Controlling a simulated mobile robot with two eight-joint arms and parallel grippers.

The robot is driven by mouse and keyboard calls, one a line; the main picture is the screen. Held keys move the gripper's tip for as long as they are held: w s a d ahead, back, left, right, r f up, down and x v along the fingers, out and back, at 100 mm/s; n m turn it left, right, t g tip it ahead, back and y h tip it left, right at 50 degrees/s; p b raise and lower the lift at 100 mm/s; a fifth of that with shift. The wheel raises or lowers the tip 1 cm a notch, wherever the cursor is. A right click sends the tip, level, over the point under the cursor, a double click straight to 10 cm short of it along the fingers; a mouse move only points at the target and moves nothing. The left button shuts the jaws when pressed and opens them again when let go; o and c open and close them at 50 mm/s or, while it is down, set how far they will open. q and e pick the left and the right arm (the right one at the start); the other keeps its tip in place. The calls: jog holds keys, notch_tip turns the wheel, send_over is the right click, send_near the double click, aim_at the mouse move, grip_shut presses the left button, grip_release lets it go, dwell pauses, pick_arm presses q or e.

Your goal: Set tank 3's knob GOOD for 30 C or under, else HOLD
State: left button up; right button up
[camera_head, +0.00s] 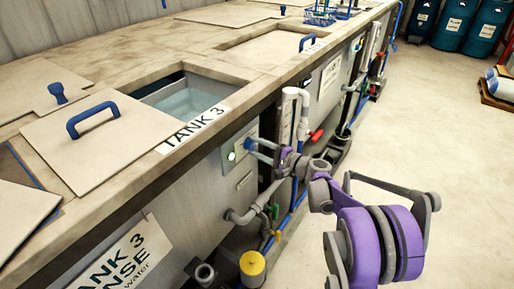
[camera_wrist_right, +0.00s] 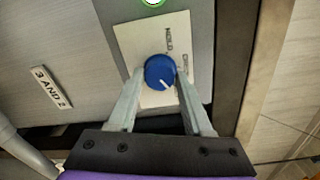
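Tank 3 (camera_head: 188,98) is an open basin of liquid in the long counter, with a TANK 3 label (camera_head: 196,130) on its front edge. Below it a small pale panel (camera_head: 235,152) carries a lit green lamp (camera_head: 231,156). My right gripper (camera_head: 252,147) reaches this panel. In the right wrist view the blue knob (camera_wrist_right: 160,72) sits on a white plate (camera_wrist_right: 185,36) marked HOLD and a second, hard-to-read word. Its white pointer mark faces down and slightly right. My right fingers (camera_wrist_right: 160,76) appear closed on the knob's two sides. My left gripper is not in view. No temperature is readable.
A lid with a blue handle (camera_head: 90,140) lies left of the opening. Grey pipes (camera_head: 245,213), a red-handled valve (camera_head: 316,136) and a yellow-capped post (camera_head: 252,264) stand along the counter front. Blue drums (camera_head: 484,28) stand far right.

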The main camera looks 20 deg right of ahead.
jog(key=o, duration=0.4)
jog(key=shift+c, duration=0.2)
jog(key=v, duration=1.1)
jog(key=shift+a, duration=0.2)
